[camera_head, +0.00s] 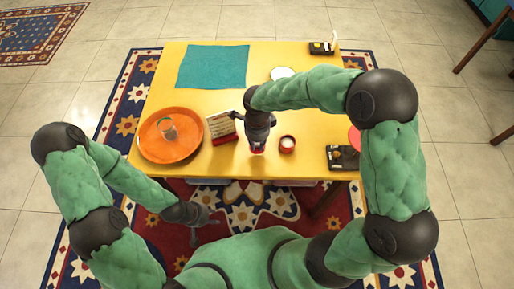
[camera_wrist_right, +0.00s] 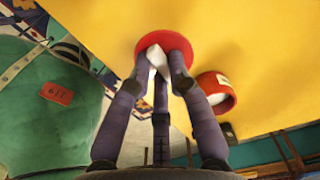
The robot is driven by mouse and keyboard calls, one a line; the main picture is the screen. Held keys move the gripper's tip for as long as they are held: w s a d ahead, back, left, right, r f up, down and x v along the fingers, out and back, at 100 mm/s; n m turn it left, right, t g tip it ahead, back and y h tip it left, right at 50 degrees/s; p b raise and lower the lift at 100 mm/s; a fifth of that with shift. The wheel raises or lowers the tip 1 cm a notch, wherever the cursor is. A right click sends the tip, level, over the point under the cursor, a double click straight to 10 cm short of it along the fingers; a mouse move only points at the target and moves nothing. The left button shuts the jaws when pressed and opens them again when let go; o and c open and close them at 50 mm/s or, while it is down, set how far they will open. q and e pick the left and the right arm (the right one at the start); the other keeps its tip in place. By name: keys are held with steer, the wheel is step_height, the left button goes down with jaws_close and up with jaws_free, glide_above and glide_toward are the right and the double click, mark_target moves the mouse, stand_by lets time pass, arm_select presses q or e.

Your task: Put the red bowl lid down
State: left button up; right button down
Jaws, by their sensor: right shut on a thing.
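The red bowl lid (camera_wrist_right: 178,42) is a round red disc with a pale knob (camera_wrist_right: 157,57). My right gripper (camera_wrist_right: 160,66) is shut on the lid by its knob, over the yellow table near its front edge. In the head view the right gripper (camera_head: 257,147) hides most of the lid, and only a bit of red shows below the fingers. I cannot tell whether the lid touches the table. The red bowl (camera_head: 287,145) with white contents stands just right of it, uncovered; it also shows in the right wrist view (camera_wrist_right: 216,90). My left gripper (camera_head: 203,217) is empty, below the table's front edge.
On the yellow table (camera_head: 210,98) are an orange tray (camera_head: 150,150) with a glass (camera_head: 167,128), a box-like stand (camera_head: 221,127), a teal cloth (camera_head: 214,66), a white plate (camera_head: 282,73) and dark trays at the right (camera_head: 342,158) and back (camera_head: 321,48). The table's middle left is clear.

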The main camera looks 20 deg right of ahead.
mark_target(257, 144)
steer(key=shift+w+f, duration=0.25)
steer(key=shift+f, duration=0.15)
step_height(257, 144, down, 3)
steer(key=shift+r+b, duration=0.1)
steer(key=shift+b, duration=0.5)
steer(key=c, duration=1.2)
jaws_free()
steer(key=shift+o, duration=0.2)
steer(key=shift+r, duration=0.1)
step_height(257, 144, up, 12)
steer(key=p, duration=0.4)
